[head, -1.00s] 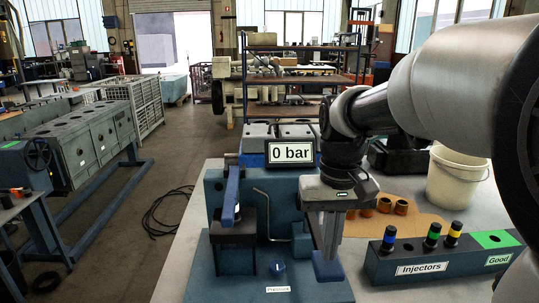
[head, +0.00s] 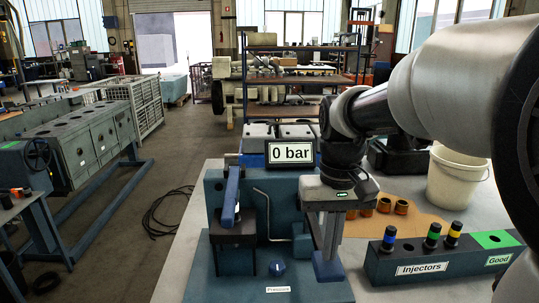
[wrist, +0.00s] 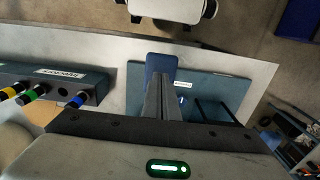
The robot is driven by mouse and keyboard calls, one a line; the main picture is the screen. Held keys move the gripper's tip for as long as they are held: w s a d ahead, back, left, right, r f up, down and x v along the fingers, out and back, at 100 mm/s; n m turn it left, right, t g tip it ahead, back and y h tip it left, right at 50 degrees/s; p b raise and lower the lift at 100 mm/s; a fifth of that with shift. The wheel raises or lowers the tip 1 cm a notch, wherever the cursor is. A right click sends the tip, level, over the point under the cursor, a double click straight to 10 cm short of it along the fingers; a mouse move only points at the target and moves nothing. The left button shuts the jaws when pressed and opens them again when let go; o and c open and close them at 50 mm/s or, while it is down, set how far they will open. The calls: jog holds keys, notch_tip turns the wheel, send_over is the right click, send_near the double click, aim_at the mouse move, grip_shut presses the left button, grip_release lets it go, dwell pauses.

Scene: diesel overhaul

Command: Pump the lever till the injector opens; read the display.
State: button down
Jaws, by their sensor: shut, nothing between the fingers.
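The test stand (head: 222,268) is teal and stands on the bench. Its display (head: 291,153) reads "0 bar". A lever with a blue end pad (head: 327,270) reaches toward the front right of the stand. My gripper (head: 329,250) is shut and empty, pointing down over the lever just above the pad; I cannot tell whether it touches. In the wrist view the pad (wrist: 160,64) shows beyond the fingertips. A blue upright handle (head: 231,193) stands at the stand's left over a dark block. A blue knob (head: 277,268) sits above the "Pressure" label. No spray is visible.
The "Injectors" rack (head: 384,268) stands to the right, with blue, green and yellow banded injectors and a green "Good" section (head: 494,240). A white bucket (head: 456,178) and several copper-coloured sleeves (head: 401,207) on a brown mat lie behind it.

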dwell(0.3)
jog(key=shift+w+f+b, duration=0.15)
jog(key=shift+f+b, duration=1.1)
jog(key=shift+f, duration=0.7)
jog(key=shift+w+f+b, duration=0.1)
jog(key=shift+f+b, duration=1.1)
jog(key=shift+f, duration=0.7)
jog(key=r+p, duration=0.4)
jog(key=r, duration=0.1)
jog(key=r+p, duration=0.2)
jog(key=r, duration=0.1)
jog(key=shift+s+p, duration=0.4)
jog(key=shift+f, duration=0.15)
jog(key=shift+w+f+b, duration=0.2)
jog(key=shift+f+b, duration=2.55)
jog(key=shift+f, duration=1.3)
jog(key=r+p, duration=0.4)
jog(key=r, duration=0.1)
jog(key=r+p, duration=0.3)
jog(key=shift+s+r, duration=0.1)
jog(key=shift+s, duration=0.25)
